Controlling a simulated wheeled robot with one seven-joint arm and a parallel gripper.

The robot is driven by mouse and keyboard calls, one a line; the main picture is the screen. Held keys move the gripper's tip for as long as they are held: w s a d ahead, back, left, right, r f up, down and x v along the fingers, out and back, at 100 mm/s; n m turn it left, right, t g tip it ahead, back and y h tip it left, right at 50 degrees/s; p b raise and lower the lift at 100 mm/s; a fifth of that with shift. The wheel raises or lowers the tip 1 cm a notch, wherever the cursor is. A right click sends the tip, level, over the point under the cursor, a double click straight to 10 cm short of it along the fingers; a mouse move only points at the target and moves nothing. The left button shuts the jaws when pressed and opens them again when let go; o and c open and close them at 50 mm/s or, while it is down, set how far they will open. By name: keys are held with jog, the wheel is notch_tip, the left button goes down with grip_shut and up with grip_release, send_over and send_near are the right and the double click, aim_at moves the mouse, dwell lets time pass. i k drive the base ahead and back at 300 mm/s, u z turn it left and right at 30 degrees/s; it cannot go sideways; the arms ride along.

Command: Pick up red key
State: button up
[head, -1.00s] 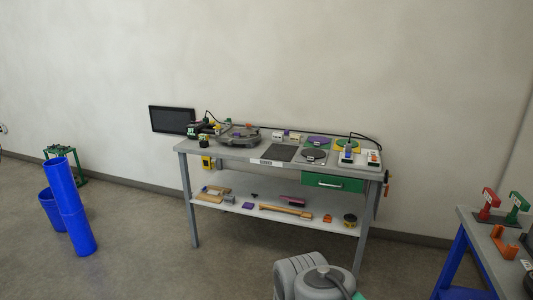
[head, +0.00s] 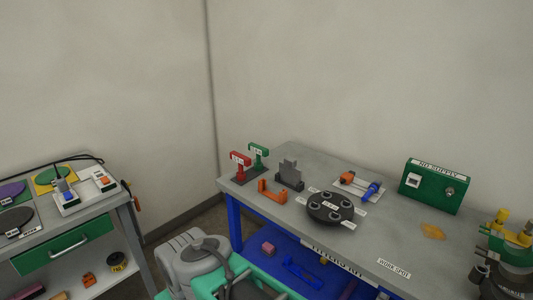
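A red T-shaped piece with a white label (head: 240,158) stands upright at the left end of the blue-legged table, in the head view. It is the only red piece of this kind I see, but I cannot tell for sure that it is the red key. A similar green piece (head: 259,150) stands just right of and behind it. My grey and green arm links show at the bottom of the view, below and in front of the table. My gripper itself is not in view.
The grey tabletop (head: 330,245) holds an orange bracket (head: 272,191), a dark grey block (head: 289,175), a black round holder (head: 330,208) and a green supply box (head: 434,186). Another bench with a green drawer (head: 62,247) stands at the left. A floor gap separates the two.

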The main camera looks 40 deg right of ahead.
aim_at(242, 160)
jog(key=z, duration=0.3)
jog(key=i, duration=1.45)
jog(key=z, duration=0.2)
